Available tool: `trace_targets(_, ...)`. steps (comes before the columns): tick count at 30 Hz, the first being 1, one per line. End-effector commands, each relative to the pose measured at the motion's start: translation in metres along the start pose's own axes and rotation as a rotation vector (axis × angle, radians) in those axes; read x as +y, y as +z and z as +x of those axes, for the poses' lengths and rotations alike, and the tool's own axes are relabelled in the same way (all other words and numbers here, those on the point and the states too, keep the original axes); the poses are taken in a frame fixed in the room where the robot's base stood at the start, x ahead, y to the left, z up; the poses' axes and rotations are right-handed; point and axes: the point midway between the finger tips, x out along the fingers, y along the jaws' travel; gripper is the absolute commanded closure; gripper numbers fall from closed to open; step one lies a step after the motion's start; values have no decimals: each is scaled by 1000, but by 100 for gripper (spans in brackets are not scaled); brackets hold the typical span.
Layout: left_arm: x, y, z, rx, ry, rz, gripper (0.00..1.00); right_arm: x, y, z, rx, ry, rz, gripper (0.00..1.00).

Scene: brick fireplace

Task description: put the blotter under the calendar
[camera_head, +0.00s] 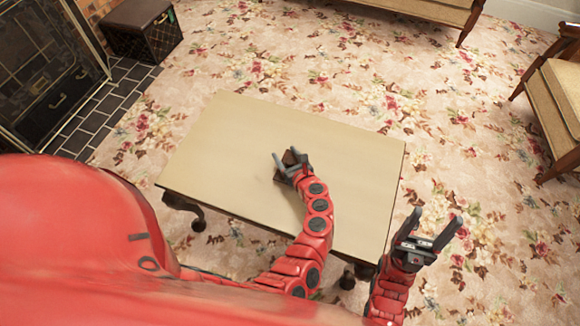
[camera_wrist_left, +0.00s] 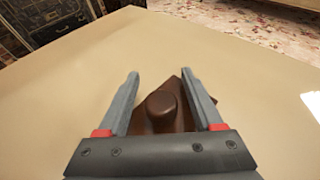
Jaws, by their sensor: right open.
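The blotter, a dark brown block with a round knob on top, rests on the table (camera_head: 225,130); the blotter (camera_wrist_left: 165,103) shows most clearly in the left wrist view. My left gripper (camera_head: 286,158) is over the blotter and hides much of it in the head view. In the left wrist view my left gripper's fingers (camera_wrist_left: 162,90) are spread either side of the knob, with a gap on both sides. My right gripper (camera_head: 436,214) is open and empty, off the table's right front corner. I cannot make out a calendar in either view.
The rest of the tabletop looks bare. A small white patch (camera_wrist_left: 312,103) at the right edge of the left wrist view is unclear. A dark box stool (camera_head: 142,32) and a fireplace screen (camera_head: 45,65) stand at the left. An armchair (camera_head: 555,95) stands at the right.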

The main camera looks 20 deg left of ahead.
Motion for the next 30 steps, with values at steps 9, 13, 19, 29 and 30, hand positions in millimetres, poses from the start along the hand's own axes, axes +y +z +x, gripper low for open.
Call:
trace_targets(9, 0, 0, 0, 0, 0, 0, 93, 0, 0, 0, 0, 0, 0, 32)
trace_targets(13, 0, 0, 0, 0, 0, 0, 100, 0, 0, 0, 0, 0, 0, 32)
trace_targets(19, 0, 0, 0, 0, -1, 0, 100, 0, 0, 0, 0, 0, 0, 32)
trace_targets(29, 0, 17, -7, 1, -1, -4, 100, 0, -1, 4, 0, 0, 0, 32)
trace_targets(30, 0, 24, -9, 0, 0, -6, 100, 0, -1, 6, 0, 0, 0, 32)
